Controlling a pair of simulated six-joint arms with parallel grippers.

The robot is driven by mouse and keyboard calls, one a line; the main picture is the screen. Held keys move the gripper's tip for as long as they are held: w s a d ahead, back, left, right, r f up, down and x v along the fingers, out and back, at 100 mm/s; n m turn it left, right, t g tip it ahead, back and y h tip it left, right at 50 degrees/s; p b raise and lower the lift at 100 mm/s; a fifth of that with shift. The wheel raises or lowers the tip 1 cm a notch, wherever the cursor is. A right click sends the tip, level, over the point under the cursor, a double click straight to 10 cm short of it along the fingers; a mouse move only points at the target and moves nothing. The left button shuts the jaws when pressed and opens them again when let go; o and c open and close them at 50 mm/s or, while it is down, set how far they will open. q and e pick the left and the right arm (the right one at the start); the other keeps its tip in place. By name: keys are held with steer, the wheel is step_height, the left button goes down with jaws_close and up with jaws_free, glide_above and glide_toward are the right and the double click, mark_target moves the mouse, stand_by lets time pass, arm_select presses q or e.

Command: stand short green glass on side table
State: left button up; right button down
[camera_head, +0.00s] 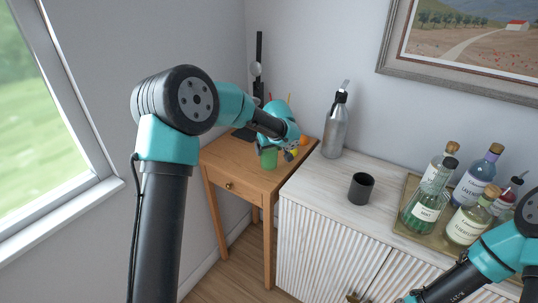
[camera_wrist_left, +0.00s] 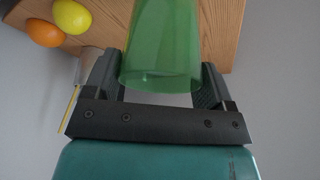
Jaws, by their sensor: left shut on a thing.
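The short green glass (camera_head: 269,160) is at the side table (camera_head: 225,157), low at its right part in the head view. My left gripper (camera_head: 268,149) is shut on the glass. In the left wrist view the green glass (camera_wrist_left: 162,45) sits between the two dark fingers of my left gripper (camera_wrist_left: 158,84), with the wooden table top (camera_wrist_left: 222,28) behind it. I cannot tell whether the glass's base touches the table. My right arm shows at the lower right of the head view; its fingers are out of frame.
A lemon (camera_wrist_left: 72,16) and an orange (camera_wrist_left: 44,32) lie on the table near the glass. A dark stand (camera_head: 258,80) is behind. The white cabinet (camera_head: 320,195) to the right bears a black cup (camera_head: 361,189), a steel bottle (camera_head: 335,128) and a tray (camera_head: 408,188) of bottles.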

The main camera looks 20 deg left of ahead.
arm_select(q)
steer(key=shift+w+a, duration=0.3)
steer(key=shift+w, duration=0.35)
steer(key=shift+f, duration=0.1)
steer(key=shift+f, duration=1.7)
steer(key=shift+f, duration=0.15)
steer(key=o, duration=1.3)
steer(key=shift+c, duration=0.2)
steer(key=v, duration=1.2)
